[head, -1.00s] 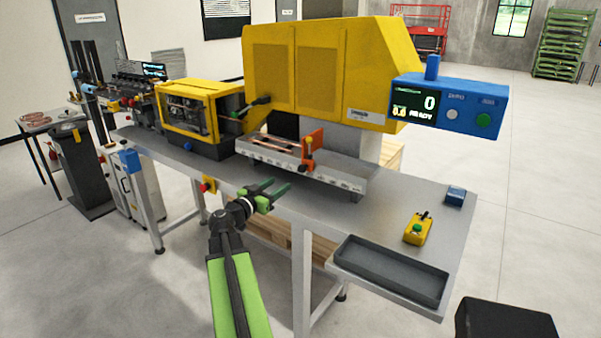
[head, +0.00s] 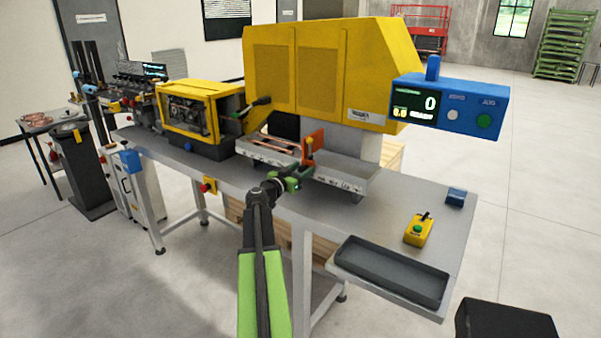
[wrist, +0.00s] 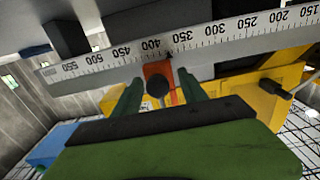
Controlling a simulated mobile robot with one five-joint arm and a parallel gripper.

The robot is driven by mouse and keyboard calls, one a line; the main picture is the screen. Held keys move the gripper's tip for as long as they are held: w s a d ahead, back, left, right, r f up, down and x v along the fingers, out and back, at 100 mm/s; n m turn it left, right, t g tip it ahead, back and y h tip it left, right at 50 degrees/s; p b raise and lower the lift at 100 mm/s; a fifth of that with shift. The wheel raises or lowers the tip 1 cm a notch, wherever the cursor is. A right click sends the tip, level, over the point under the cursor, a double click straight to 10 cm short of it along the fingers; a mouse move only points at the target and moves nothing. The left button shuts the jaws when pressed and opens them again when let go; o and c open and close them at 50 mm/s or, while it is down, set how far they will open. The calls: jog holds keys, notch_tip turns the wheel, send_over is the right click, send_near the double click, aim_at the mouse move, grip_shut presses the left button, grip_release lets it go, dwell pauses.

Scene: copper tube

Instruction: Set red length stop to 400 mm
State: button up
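The red-orange length stop (head: 314,139) stands on the scaled rail of the yellow machine. In the wrist view the stop (wrist: 158,71) has a dark round knob and sits at the ruler (wrist: 215,33), between the 400 and 350 marks; its exact reading is too small to tell. My gripper (head: 299,176) is in front of the rail at the stop. In the wrist view my gripper's green fingers (wrist: 161,83) are apart, one on each side of the stop, with gaps visible. Contact with the stop cannot be told.
The yellow machine (head: 270,70) rises behind the rail, with a blue control panel (head: 457,107) at its right. A yellow button box (head: 419,231) and a dark tray (head: 390,272) are on the right of the grey bench (head: 355,215). The bench top between is clear.

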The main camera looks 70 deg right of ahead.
grip_shut()
jog(key=shift+s+a, duration=0.2)
jog(key=shift+s, duration=0.45)
jog(key=shift+s+a, duration=0.15)
jog(key=shift+s, duration=0.45)
jog(key=shift+o, duration=0.3)
grip_release()
jog(key=shift+w, duration=0.1)
jog(key=v, duration=1.7)
jog(key=shift+a, duration=0.25)
